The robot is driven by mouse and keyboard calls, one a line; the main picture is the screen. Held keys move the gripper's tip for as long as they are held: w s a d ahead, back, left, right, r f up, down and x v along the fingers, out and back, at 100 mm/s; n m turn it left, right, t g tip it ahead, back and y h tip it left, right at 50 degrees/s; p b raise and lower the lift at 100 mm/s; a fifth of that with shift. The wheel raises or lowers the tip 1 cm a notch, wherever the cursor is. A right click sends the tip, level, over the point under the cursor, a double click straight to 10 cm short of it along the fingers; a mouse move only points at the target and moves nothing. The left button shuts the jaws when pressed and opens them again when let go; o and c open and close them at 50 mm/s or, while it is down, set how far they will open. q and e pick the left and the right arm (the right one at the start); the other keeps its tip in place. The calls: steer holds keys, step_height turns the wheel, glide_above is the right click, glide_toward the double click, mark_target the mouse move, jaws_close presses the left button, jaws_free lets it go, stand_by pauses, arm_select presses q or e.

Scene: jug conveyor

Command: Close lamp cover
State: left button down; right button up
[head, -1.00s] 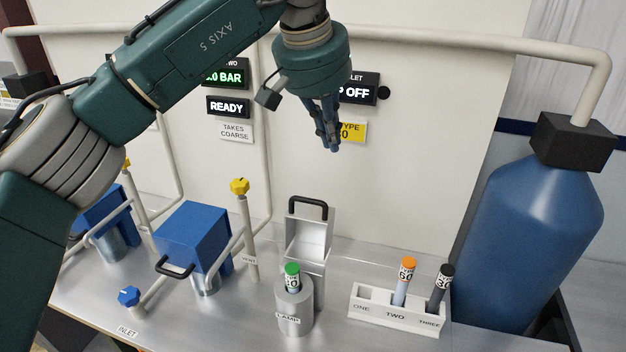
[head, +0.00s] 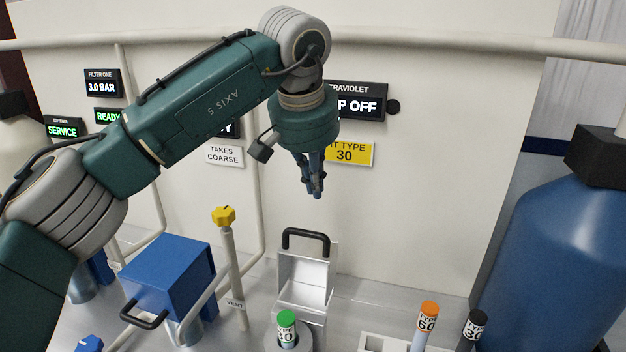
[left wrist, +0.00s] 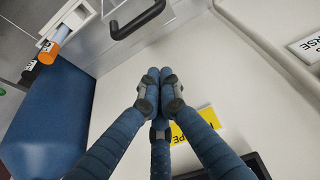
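The lamp cover (head: 306,279) is a pale metal box-like flap with a black handle (head: 306,236) on top. It stands raised and open behind the round lamp housing (head: 275,338). A lamp with a green cap (head: 286,319), marked type 30, sits upright in the housing. My left gripper (head: 317,195) hangs above the cover handle, pointing down, apart from it. In the left wrist view, its blue fingers (left wrist: 157,76) are together at the tips with nothing between them. The cover handle (left wrist: 140,20) shows just beyond the fingertips. My right gripper is not in view.
A white rack (head: 375,343) at the right holds an orange-capped lamp (head: 427,326) and a black-capped one (head: 472,330). A blue filter box (head: 168,278) and a yellow-knobbed vent pipe (head: 233,270) stand at the left. A large blue tank (head: 560,270) is at the far right.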

mark_target(312, 245)
arm_select(q)
steer(key=f+p, duration=0.1)
steer(key=f, duration=0.1)
steer(key=s+f+p, duration=0.1)
steer(key=f, duration=0.1)
steer(key=f+p, duration=0.1)
steer(key=shift+s+a+f, duration=0.3)
steer(key=shift+s+f, duration=0.05)
steer(key=shift+f, duration=0.15)
